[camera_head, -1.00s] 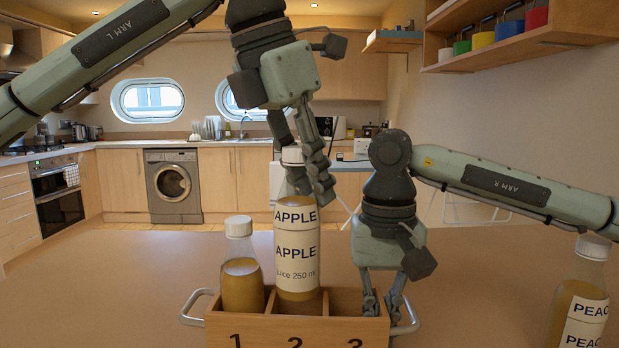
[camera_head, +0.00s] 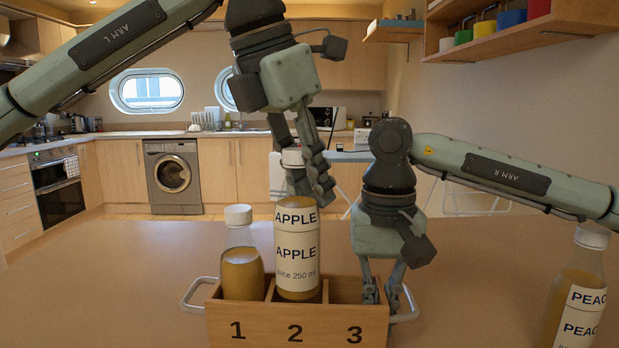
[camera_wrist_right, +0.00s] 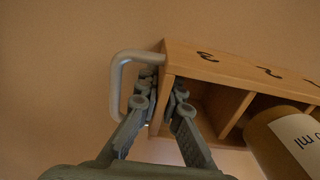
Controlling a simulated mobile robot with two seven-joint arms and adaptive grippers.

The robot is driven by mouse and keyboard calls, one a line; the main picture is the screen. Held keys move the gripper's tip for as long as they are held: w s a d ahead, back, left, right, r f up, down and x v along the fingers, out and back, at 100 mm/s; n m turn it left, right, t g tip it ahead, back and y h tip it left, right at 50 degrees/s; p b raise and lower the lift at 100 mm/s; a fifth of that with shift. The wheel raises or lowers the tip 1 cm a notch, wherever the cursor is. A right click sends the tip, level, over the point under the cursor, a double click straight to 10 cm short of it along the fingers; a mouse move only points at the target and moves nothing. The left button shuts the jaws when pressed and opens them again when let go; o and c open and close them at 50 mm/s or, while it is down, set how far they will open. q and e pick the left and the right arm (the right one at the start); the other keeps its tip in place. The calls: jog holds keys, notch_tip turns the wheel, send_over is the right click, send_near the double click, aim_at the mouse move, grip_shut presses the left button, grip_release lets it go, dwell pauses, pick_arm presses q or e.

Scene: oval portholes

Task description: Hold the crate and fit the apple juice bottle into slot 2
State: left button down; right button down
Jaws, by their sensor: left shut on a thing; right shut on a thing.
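The apple juice bottle (camera_head: 297,245), with a white cap and APPLE label, stands upright over slot 2 of the wooden crate (camera_head: 265,331). Its lower end is at the slot's mouth; how deep it reaches is unclear. My left gripper (camera_head: 318,192) is shut on the bottle's neck from above. My right gripper (camera_head: 383,297) is shut on the crate's right end wall, one finger in slot 3 and the other outside by the handle. The right wrist view shows this gripper (camera_wrist_right: 160,108) across the wall and part of the bottle (camera_wrist_right: 292,140) at the right.
An unlabelled juice bottle (camera_head: 241,255) stands in slot 1. Slot 3 holds only a finger. A peach bottle (camera_head: 577,290) stands on the table (camera_head: 100,300) at the right. The table left of the crate is clear. A metal handle (camera_head: 193,297) sticks out left.

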aim_at(309, 233)
pick_arm(q)
jog(key=shift+f, duration=0.1)
jog(key=shift+f, duration=0.4)
jog(key=shift+f, duration=0.75)
jog(key=shift+f, duration=0.7)
jog(key=shift+f, duration=0.15)
dwell(0.3)
jog(key=shift+f, duration=0.7)
jog(key=shift+f, duration=0.7)
jog(key=c, duration=1.2)
grip_release()
pick_arm(e)
jog(key=shift+r, duration=0.1)
